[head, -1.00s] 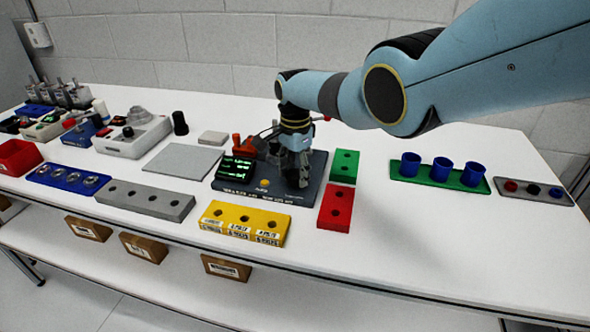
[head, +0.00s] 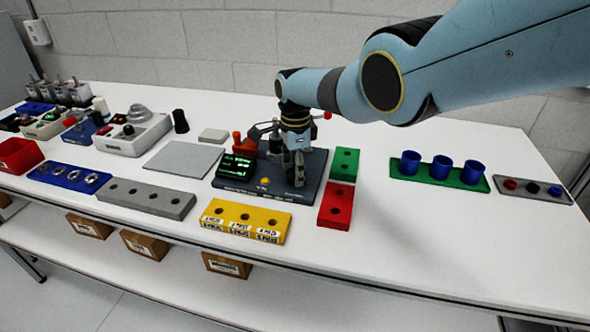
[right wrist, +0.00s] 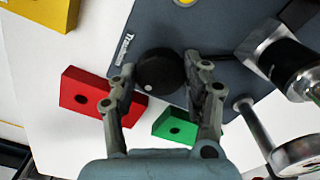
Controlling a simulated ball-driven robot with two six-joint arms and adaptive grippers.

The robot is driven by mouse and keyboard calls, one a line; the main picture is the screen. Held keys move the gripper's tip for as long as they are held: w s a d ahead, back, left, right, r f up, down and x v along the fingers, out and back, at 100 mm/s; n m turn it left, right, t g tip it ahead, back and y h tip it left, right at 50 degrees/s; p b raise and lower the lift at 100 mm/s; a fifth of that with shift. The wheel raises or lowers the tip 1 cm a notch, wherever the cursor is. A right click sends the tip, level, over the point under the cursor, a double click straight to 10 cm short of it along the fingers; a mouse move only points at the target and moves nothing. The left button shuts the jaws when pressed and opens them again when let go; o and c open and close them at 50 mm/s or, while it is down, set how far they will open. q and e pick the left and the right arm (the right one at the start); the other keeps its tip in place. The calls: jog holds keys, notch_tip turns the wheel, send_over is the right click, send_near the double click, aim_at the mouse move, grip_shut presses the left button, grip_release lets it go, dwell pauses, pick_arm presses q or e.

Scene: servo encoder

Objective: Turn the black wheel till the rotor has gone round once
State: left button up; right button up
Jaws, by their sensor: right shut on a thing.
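The black wheel (right wrist: 160,72) sits on a dark grey base (right wrist: 195,20), with a small pale dot near its rim. My right gripper (right wrist: 162,82) reaches down over the base with one finger on each side of the wheel, shut on it. In the head view my right gripper (head: 296,180) stands over the right part of the base (head: 262,190) and largely hides the wheel. A display with green text (head: 237,165) stands on the base's left side. A black and silver cylinder (right wrist: 292,65) shows beside the wheel; I cannot tell which part is the rotor. My left gripper is not in view.
A green block (head: 345,165) and a red block (head: 335,206) lie close to the base's right side. A yellow block (head: 244,222) lies in front, a grey plate (head: 183,160) to the left.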

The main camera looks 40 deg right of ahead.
jog(key=shift+d, duration=0.1)
jog(key=o, duration=1.2)
jog(key=shift+c, duration=0.2)
notch_tip(320, 180, up, 12)
